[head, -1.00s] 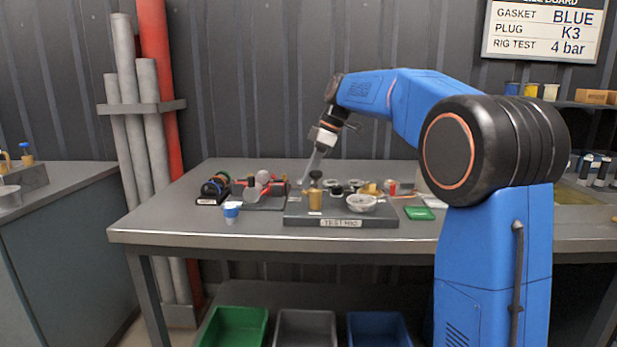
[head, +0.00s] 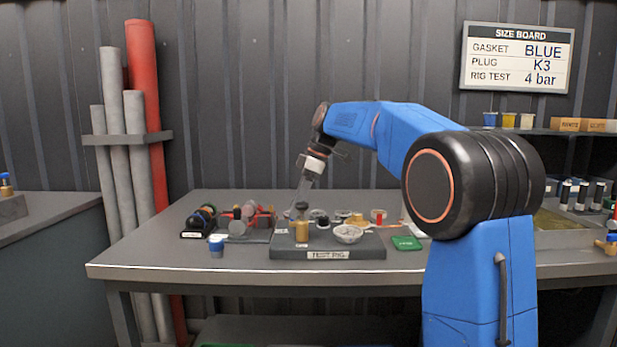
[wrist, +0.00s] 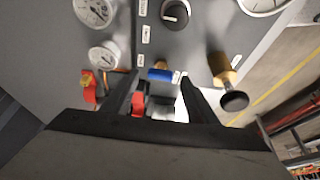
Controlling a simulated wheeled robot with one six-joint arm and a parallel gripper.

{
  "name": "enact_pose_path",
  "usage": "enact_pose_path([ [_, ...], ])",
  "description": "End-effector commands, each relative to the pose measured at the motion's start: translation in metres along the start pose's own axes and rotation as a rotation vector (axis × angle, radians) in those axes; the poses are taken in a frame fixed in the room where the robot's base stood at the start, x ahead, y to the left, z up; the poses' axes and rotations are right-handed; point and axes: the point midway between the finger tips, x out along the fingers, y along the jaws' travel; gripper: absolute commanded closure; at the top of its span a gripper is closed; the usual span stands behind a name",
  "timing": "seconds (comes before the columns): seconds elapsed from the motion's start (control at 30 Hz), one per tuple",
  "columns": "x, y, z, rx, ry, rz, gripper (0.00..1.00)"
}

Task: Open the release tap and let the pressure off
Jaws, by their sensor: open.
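The test rig (head: 327,254) stands on the bench, with a brass fitting with a black knob (head: 301,230) and a white gauge (head: 348,234) on it. In the wrist view its panel shows gauges (wrist: 103,56), a black dial (wrist: 176,14) and the brass fitting (wrist: 224,70) at the right. A small blue part (wrist: 161,75) shows between my fingertips, and a red part with yellow (wrist: 89,86) is at the left. Tap labels are unreadable, so I cannot tell which part is the release tap. My gripper (wrist: 162,82) is open above the rig; contact is unclear.
A pump with red parts (head: 262,217) and a blue-topped cup (head: 216,246) are left of the rig. A green pad (head: 407,243) lies to its right. The size board (head: 517,57) reads rig test 4 bar. The bench's front strip is clear.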

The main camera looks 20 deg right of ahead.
Motion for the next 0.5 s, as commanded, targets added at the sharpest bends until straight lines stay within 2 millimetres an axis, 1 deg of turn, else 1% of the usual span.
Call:
enact_pose_path([
  [0.5,-0.101,0.001,0.000,0.001,0.001,0.004,0.47],
])
